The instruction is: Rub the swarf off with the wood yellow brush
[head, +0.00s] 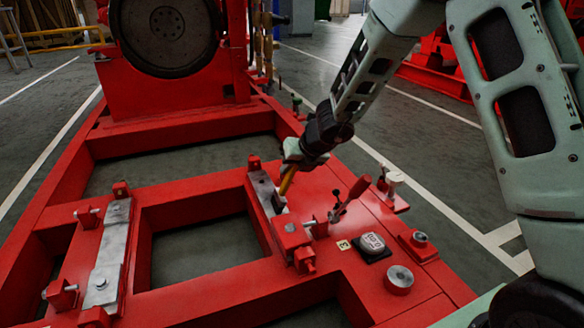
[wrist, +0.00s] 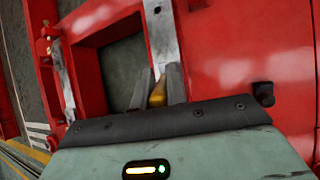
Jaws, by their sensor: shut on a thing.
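My gripper (head: 290,163) is shut on the wood yellow brush (head: 287,181), whose handle slants down towards a bare metal pad (head: 262,186) on the red frame. The brush's lower end is dark and is at or just above the pad; I cannot tell whether it touches. In the wrist view the yellow handle (wrist: 157,95) sits between my two grey fingers, with the metal pad (wrist: 160,30) beyond. I cannot make out the swarf; it is too small or hidden by the brush.
A red toggle clamp (head: 350,198), a round gauge (head: 372,243) and small red blocks stand right of the pad. A second metal pad (head: 108,255) lies left, across an opening in the red frame (head: 190,190). A large dark flywheel (head: 167,30) stands behind.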

